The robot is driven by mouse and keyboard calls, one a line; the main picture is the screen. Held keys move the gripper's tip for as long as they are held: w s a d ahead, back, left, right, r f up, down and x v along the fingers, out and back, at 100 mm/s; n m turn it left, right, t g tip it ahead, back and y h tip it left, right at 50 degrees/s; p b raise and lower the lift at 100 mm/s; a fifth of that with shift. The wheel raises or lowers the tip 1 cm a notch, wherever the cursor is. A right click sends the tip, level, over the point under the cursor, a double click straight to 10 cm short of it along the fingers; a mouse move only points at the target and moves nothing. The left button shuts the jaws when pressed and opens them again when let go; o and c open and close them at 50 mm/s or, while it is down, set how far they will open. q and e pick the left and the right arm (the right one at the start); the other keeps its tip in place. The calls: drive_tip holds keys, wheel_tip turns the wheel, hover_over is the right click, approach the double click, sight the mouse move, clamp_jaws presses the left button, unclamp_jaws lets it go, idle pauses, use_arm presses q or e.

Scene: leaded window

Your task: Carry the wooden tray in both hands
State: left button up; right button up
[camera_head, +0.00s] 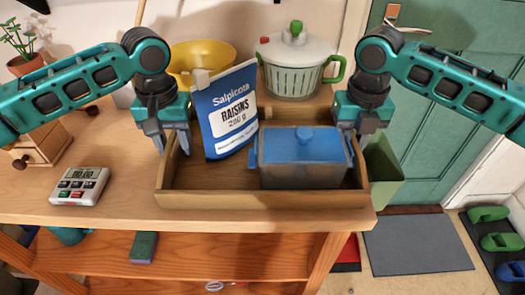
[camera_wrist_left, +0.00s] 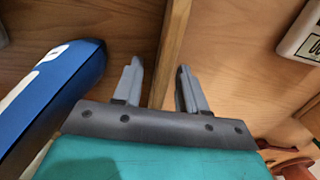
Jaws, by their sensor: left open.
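My left gripper (camera_head: 172,148) is open at the tray's left wall. In the left wrist view, the wall's edge (camera_wrist_left: 170,50) runs between the two open fingers (camera_wrist_left: 160,85), with the blue bag (camera_wrist_left: 50,95) to the left. My right gripper (camera_head: 358,138) is at the tray's right wall; its fingers are partly hidden and their opening is unclear.
A yellow bowl (camera_head: 200,60) and a white salad spinner (camera_head: 295,65) stand behind the tray. A timer (camera_head: 80,186) lies at the left on bare worktop. A green bin (camera_head: 385,170) is beside the worktop's right end, with a grey mat (camera_head: 417,243) on the floor.

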use_arm(q)
drive_tip(key=shift+f, duration=0.1)
use_arm(e)
drive_tip(key=shift+f, duration=0.1)
use_arm(q)
drive_tip(key=c, duration=0.5)
use_arm(e)
clamp_jaws()
use_arm(q)
clamp_jaws()
